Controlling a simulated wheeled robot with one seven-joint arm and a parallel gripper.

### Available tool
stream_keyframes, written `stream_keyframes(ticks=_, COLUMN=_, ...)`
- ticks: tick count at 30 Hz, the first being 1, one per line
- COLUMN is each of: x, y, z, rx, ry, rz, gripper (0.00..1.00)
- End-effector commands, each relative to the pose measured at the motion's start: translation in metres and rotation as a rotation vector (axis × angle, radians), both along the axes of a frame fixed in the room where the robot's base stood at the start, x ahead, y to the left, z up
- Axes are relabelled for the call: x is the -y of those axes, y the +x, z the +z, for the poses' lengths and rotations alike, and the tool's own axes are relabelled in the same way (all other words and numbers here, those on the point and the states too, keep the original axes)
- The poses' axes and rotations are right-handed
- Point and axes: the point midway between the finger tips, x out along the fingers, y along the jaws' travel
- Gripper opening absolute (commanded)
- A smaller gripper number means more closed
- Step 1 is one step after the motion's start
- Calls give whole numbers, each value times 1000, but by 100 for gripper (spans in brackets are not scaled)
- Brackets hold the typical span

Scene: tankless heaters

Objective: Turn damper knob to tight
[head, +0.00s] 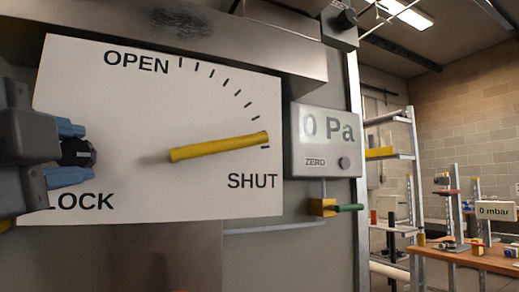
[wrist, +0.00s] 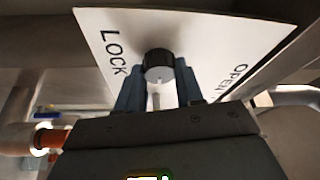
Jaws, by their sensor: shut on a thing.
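A white damper plate (head: 130,135) carries the words OPEN, SHUT and LOCK and an arc of tick marks. Its yellow pointer (head: 219,146) lies nearly level, with its tip at the lower end of the arc just above SHUT. A black knob (head: 77,153) sits at the plate's left side, above the word LOCK. My gripper (head: 71,152) has its blue fingertips above and below this knob and is shut on it. In the wrist view the black knob (wrist: 160,65) stands between the two blue fingers, and part of it is hidden by them.
A gauge box (head: 322,140) reading 0 Pa, with a ZERO button, is right of the plate. A metal ledge (head: 190,40) juts out above the plate. A green-handled valve (head: 335,208) is below the gauge. A table (head: 470,258) and shelving stand farther right.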

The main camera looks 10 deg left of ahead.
Motion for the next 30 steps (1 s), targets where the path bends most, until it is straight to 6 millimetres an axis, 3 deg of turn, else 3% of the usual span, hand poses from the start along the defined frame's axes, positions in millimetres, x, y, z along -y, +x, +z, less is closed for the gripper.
stream_keyframes(ticks=13, x=0, y=0, z=4, rx=-151, ry=240, rz=-1, gripper=6)
stream_keyframes(ticks=30, x=0, y=0, z=1, rx=-181, ry=294, rz=-1, gripper=6)
